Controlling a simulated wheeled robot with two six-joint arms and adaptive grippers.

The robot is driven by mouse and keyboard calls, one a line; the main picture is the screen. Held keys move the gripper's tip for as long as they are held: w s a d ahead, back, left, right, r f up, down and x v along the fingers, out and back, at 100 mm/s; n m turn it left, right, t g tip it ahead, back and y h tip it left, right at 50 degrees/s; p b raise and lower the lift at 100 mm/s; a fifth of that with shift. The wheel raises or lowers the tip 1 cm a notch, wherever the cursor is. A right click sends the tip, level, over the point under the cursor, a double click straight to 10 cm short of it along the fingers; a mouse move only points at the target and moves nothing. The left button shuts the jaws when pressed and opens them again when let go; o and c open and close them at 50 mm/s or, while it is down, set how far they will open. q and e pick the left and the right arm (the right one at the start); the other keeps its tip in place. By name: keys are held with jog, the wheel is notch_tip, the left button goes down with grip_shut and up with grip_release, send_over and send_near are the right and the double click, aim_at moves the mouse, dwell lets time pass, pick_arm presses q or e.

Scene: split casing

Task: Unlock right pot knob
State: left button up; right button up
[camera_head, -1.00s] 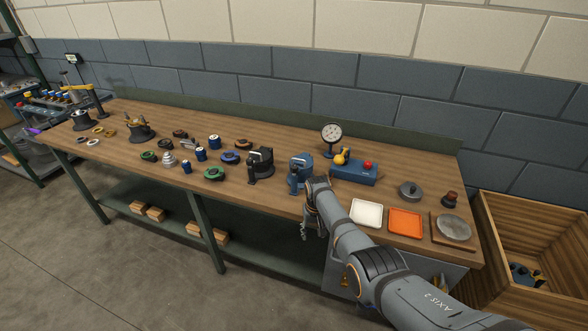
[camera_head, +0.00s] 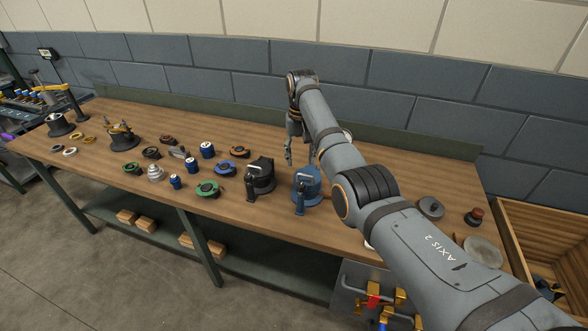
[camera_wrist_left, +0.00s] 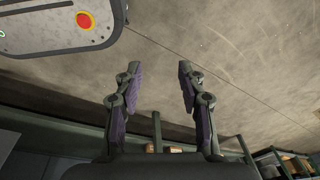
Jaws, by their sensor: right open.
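A blue pot (camera_head: 309,187) stands right of a black pot (camera_head: 262,176) near the table's front edge. Each has an upright part at its front; a knob is too small to tell apart. My right gripper (camera_head: 298,152) hangs open and empty above and behind the blue pot, apart from it in the picture. The forearm passes right of the pot and covers part of the table. My left gripper (camera_wrist_left: 152,82) shows only in the left wrist view, with its two fingers apart, nothing between them and the floor beyond.
Several green, blue and dark parts, such as a green ring part (camera_head: 207,190), lie left of the pots. A grey lidded part (camera_head: 431,208) and a wooden crate (camera_head: 550,225) are at the right. My right arm hides the table between.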

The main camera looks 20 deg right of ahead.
aim_at(301, 184)
jog(key=s+f+p, duration=0.1)
jog(key=s+f, duration=0.1)
jog(key=shift+f, duration=0.3)
jog(key=f, duration=0.2)
jog(key=f+p, duration=0.1)
jog(key=f, duration=0.1)
jog(key=shift+w+f, duration=0.1)
jog(key=shift+w, duration=0.3)
notch_tip(301, 184, down, 2)
jog(key=shift+f, duration=0.25)
jog(key=shift+c, duration=1.1)
jog(key=c, duration=0.7)
pick_arm(q)
jog(key=s, duration=0.1)
jog(key=s+r, duration=0.1)
jog(key=s, duration=0.1)
jog(key=shift+s+r, duration=0.15)
jog(key=shift+r, duration=0.2)
pick_arm(e)
grip_shut()
